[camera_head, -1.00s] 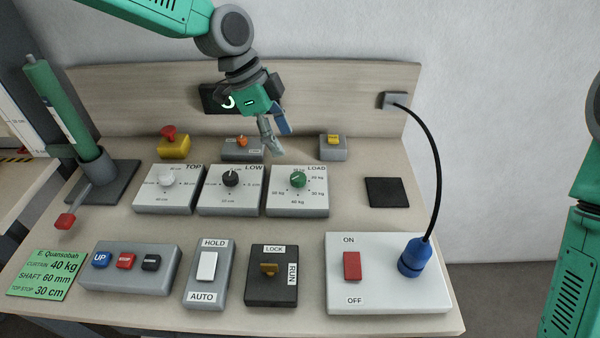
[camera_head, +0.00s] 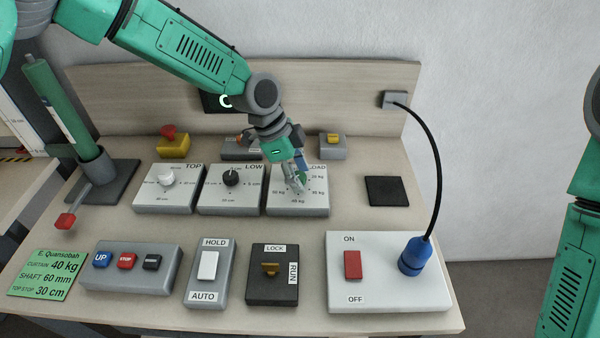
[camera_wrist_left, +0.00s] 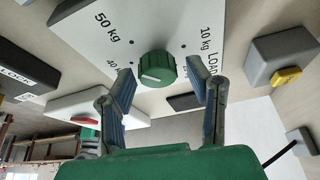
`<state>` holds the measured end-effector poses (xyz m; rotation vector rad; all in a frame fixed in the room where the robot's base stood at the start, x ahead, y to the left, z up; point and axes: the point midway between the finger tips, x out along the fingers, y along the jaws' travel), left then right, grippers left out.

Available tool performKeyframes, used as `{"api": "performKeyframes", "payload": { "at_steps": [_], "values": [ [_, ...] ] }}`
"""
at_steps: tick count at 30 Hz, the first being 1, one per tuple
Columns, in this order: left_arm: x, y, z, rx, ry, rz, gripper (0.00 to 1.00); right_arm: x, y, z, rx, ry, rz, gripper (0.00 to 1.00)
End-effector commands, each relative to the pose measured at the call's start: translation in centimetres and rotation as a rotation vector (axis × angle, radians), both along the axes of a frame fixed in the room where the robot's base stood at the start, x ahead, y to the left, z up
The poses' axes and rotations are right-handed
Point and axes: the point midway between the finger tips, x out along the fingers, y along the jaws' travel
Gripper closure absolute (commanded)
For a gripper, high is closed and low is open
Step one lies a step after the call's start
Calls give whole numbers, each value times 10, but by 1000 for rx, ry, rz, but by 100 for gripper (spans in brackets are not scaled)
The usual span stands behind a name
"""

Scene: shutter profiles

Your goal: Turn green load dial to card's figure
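The green load dial (camera_wrist_left: 157,68) sits on the white-topped LOAD box (camera_head: 285,205), with kg marks around it. In the head view my left gripper mostly hides the dial. My left gripper (camera_head: 299,184) is over the dial from above; in the wrist view its two blue-grey fingers (camera_wrist_left: 161,85) are apart, one on each side of the dial, with visible gaps. A pale mark shows on the dial's face; which figure it points to I cannot tell. The green card (camera_head: 45,274) at the front left reads curtain 40 kg, shaft 60 mm, top stop 30 cm. My right gripper is out of view.
The LOW box (camera_head: 231,206) and TOP box (camera_head: 163,202) stand left of the LOAD box. Behind are a red-yellow button (camera_head: 173,145) and a yellow-topped box (camera_head: 333,150). A black pad (camera_head: 387,191) lies right. In front are switch boxes and a blue plug (camera_head: 415,257).

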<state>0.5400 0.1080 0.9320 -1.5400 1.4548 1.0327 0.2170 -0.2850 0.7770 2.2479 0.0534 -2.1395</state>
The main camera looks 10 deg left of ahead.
Motion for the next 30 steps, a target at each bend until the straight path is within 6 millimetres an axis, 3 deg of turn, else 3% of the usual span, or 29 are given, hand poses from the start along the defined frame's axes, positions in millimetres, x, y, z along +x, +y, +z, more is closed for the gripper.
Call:
{"api": "performKeyframes", "payload": {
  "at_steps": [1, 3, 20, 30],
  "values": [
    [0, 1, 0, 0, 0, 1, 75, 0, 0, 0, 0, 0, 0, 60],
    [0, 1, 0, 0, 0, 1, 100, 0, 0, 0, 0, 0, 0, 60],
    [1, 1, 0, 3, -1, 22, 99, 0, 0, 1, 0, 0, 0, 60],
    [1, 2, 2, 5, -3, 189, 99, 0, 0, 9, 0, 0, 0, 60]
  ]
}}
